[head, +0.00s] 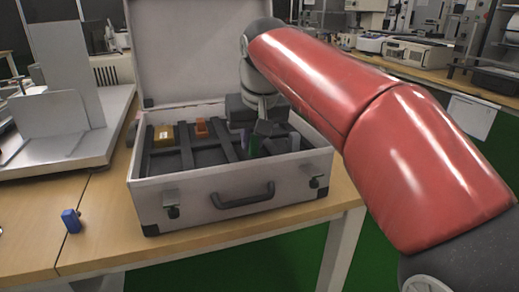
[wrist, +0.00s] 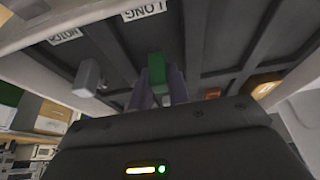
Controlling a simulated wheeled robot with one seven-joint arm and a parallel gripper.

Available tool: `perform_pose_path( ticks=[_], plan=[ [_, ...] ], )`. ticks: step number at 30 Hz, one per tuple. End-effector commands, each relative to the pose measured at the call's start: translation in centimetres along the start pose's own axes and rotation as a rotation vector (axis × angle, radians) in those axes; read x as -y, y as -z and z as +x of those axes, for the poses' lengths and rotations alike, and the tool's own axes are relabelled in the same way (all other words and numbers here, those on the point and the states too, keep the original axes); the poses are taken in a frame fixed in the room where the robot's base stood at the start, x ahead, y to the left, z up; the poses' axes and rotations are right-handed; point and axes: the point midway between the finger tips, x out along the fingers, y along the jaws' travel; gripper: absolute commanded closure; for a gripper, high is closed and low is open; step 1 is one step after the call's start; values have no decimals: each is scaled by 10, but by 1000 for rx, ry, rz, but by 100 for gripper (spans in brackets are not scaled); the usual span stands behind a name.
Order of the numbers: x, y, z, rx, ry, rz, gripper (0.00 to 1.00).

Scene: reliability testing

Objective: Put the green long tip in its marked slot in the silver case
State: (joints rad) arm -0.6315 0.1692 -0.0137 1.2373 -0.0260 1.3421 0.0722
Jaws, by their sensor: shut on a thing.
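The silver case (head: 228,200) stands open on the table, with dark dividers inside. My gripper (head: 258,135) reaches down into its right half, below my red arm. It is shut on the green long tip (head: 254,147). In the wrist view the green tip (wrist: 157,72) sits between my two fingers, over the dark compartments. A label reading "LONG" (wrist: 145,10) shows near the top edge of the wrist view, ahead of the tip. I cannot tell whether the tip touches the case floor; my gripper hides part of it.
A grey piece (wrist: 88,78) stands left of my fingers in the wrist view. The raised lid (head: 185,50) is behind.

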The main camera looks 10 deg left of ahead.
Motion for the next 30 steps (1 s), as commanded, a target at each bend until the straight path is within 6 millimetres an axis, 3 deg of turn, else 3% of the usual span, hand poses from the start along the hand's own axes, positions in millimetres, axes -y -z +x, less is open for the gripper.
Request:
perform_pose_path(
  ticks=[1, 12, 13, 17, 26, 30],
  plan=[
    [1, -2, 8, 0, 0, -1, 100],
    [1, -3, 9, 1, 0, -1, 100],
    [1, -2, 8, 1, 0, -1, 78],
    [1, -2, 8, 1, 0, -1, 61],
    [1, -2, 6, 0, 0, -1, 61],
    [1, 0, -7, -2, 1, -1, 61]
  ],
)
